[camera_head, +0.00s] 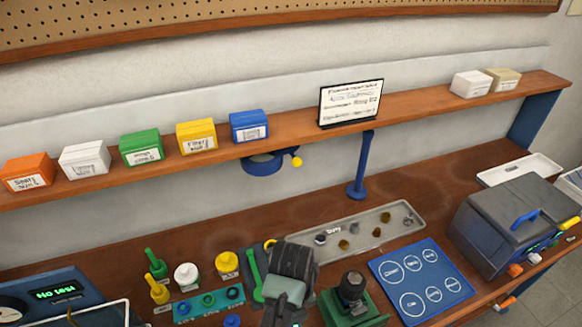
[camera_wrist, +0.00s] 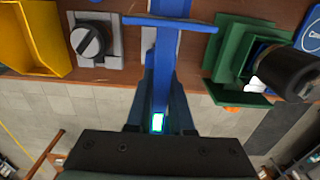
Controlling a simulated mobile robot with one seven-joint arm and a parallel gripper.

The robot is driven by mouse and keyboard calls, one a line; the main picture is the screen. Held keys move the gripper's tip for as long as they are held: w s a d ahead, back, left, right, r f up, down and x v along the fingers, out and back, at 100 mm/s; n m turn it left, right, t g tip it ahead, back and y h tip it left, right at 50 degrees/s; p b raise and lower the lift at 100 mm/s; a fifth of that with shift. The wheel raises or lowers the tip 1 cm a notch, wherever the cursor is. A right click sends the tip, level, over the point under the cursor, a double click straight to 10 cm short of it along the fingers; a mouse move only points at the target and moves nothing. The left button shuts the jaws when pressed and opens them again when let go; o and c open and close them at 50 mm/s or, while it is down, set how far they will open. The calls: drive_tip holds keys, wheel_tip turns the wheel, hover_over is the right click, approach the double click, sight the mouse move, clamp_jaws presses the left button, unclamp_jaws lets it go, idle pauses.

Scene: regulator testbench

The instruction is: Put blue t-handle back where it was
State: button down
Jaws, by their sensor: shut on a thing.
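The blue t-handle (camera_wrist: 170,22) shows in the wrist view, its crossbar running sideways and its shaft coming down between the fingers. My gripper (camera_wrist: 160,112) is shut on this shaft. In the head view my gripper (camera_head: 283,312) is low in the middle, over the bench's front part, and I cannot make out the t-handle there. A teal rack (camera_head: 208,303) with several round holes lies to its left. Whether the t-handle touches anything below it cannot be told.
A green fixture (camera_head: 352,304) with a black cylinder stands close right of my gripper. A blue mat (camera_head: 421,281) and grey tray (camera_head: 345,236) lie beyond. Green, white and yellow pieces stand behind the rack. A yellow bin (camera_wrist: 35,40) and black knob (camera_wrist: 88,40) show in the wrist view.

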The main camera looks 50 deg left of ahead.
drive_tip(key=shift+f, duration=2.55)
drive_tip(key=shift+f, duration=0.6)
drive_tip(key=c, duration=0.8)
unclamp_jaws()
drive_tip(key=shift+r+p, duration=0.35)
drive_tip(key=shift+r, duration=0.3)
wheel_tip(320, 180, up, 12)
